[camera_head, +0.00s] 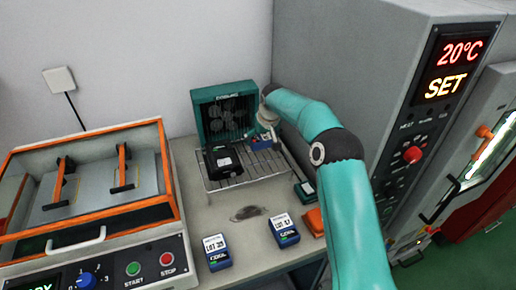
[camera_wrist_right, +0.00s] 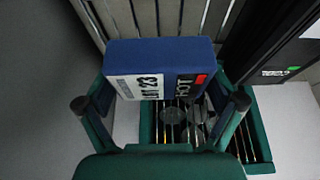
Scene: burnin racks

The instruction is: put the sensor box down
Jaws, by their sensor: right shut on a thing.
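A blue sensor box (camera_wrist_right: 160,50) with a white label reading LOT 23 and a label reading HOT sits between the fingers of my right gripper (camera_wrist_right: 162,100) in the wrist view. In the head view the right gripper (camera_head: 266,128) is at the back right of the wire rack (camera_head: 262,168), beside the green fan unit (camera_head: 212,92). The box shows there as a small blue patch (camera_head: 261,143), partly hidden by the gripper and arm. I cannot tell whether its underside touches the rack. My left gripper is not in view.
A black device (camera_head: 222,160) stands on the rack's left part. Two blue boxes marked COOL, one at left (camera_head: 217,252) and one at right (camera_head: 284,230), stand on the bench in front. An orange-framed machine (camera_head: 90,215) is at left, a grey cabinet (camera_head: 345,70) at right.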

